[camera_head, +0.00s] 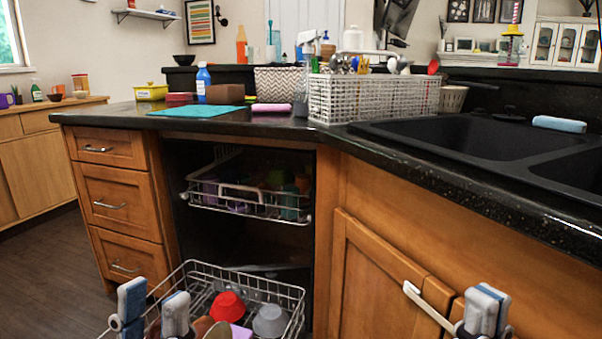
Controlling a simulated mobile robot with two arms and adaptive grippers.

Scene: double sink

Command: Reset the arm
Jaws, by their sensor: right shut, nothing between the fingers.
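My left gripper (153,310) is at the bottom left, in front of the lower dishwasher rack (250,277). Its two grey fingers stand apart, one with a blue pad showing, and I see nothing between them. My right gripper (484,311) is at the bottom right, in front of the wooden sink cabinet (385,275). Its fingers are together and hold nothing. Both arms are mostly cut off by the bottom edge.
The lower rack is pulled out and holds a red bowl (228,306) and a grey bowl (270,320). The upper rack (245,204) holds cups. A white handle (428,306) sticks out near my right gripper. The black counter edge (480,185) runs above.

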